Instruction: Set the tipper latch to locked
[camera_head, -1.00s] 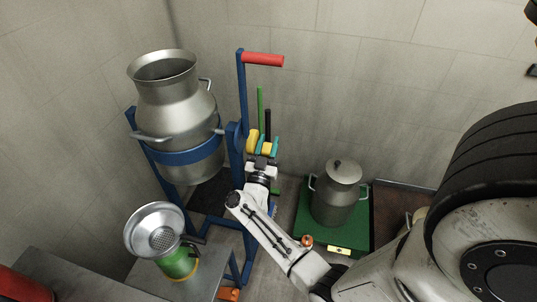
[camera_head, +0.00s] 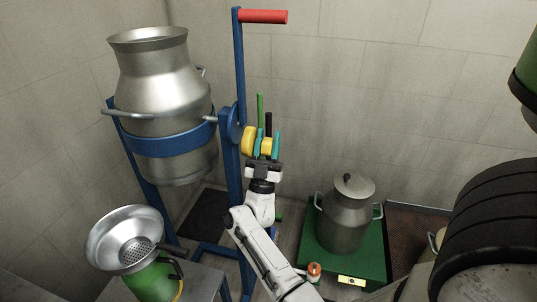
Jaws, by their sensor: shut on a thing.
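The tipper is a blue frame (camera_head: 229,165) holding a large steel milk can (camera_head: 160,85). Yellow latch parts sit at its right post: a yellow disc (camera_head: 248,141) beside the post and a yellow piece (camera_head: 266,147) to its right. My gripper (camera_head: 266,146) reaches up from below, with teal fingertips on either side of the right yellow piece, shut on it. The latch's setting and any markings cannot be read. A long lever with a red handle (camera_head: 263,16) stands upright above the latch.
A strainer funnel (camera_head: 125,240) sits on a green container at the lower left, on a grey table. A lidded can (camera_head: 343,215) stands on a green platform (camera_head: 365,268) to the right. Green and black upright rods show behind my gripper.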

